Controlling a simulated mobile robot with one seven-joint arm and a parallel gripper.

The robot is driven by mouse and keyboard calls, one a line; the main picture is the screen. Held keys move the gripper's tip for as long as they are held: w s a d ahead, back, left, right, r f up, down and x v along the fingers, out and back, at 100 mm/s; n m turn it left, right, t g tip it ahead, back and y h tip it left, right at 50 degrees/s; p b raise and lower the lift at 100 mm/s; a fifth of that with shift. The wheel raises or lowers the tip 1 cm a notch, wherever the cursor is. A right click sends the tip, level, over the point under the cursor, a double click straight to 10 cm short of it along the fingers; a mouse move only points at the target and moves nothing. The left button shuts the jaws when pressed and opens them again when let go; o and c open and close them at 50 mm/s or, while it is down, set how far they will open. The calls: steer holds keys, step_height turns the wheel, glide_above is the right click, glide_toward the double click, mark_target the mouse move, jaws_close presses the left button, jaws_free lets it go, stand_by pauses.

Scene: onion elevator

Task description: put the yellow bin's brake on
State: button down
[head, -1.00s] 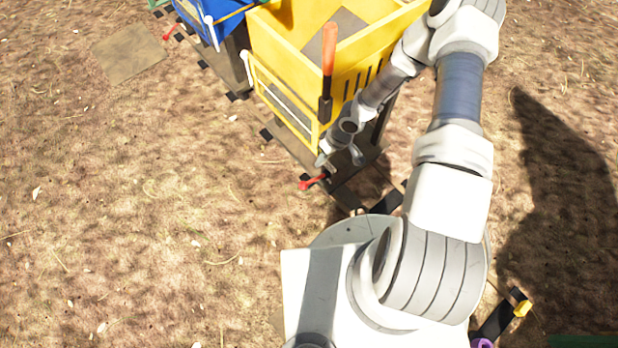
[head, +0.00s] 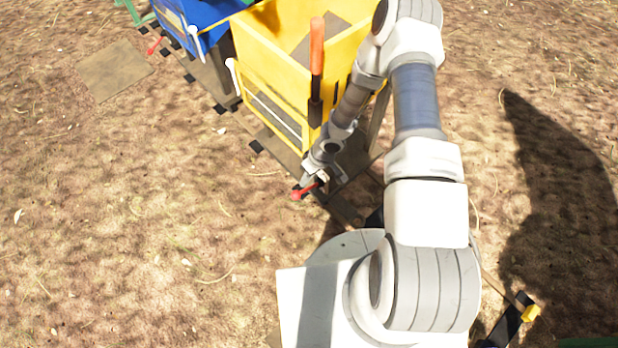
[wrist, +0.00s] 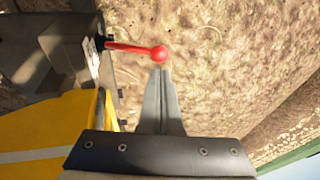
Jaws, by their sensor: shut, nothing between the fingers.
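The yellow bin (head: 272,55) stands at the top middle of the head view, on a dark base. A red brake lever with a ball end (head: 303,191) sticks out low at the bin's near corner. In the wrist view the red lever (wrist: 135,48) points right from a dark bracket, and its ball lies just beyond my fingertips. My gripper (head: 312,177) is shut and empty, right at the lever in the head view. In the wrist view its closed fingers (wrist: 160,75) end at the ball; I cannot tell whether they touch it.
A blue bin (head: 195,15) with its own red lever (head: 155,45) stands behind to the left. An orange-handled lever (head: 317,55) rises upright in front of the yellow bin. A flat brown slab (head: 115,70) lies on the ground at left. Open ground fills the left and front.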

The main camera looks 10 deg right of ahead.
mark_target(297, 193)
steer(key=b+x, duration=0.2)
steer(key=x, duration=0.4)
steer(key=shift+f+b, duration=0.3)
steer(key=shift+b, duration=0.05)
steer(key=shift+a+f, duration=0.1)
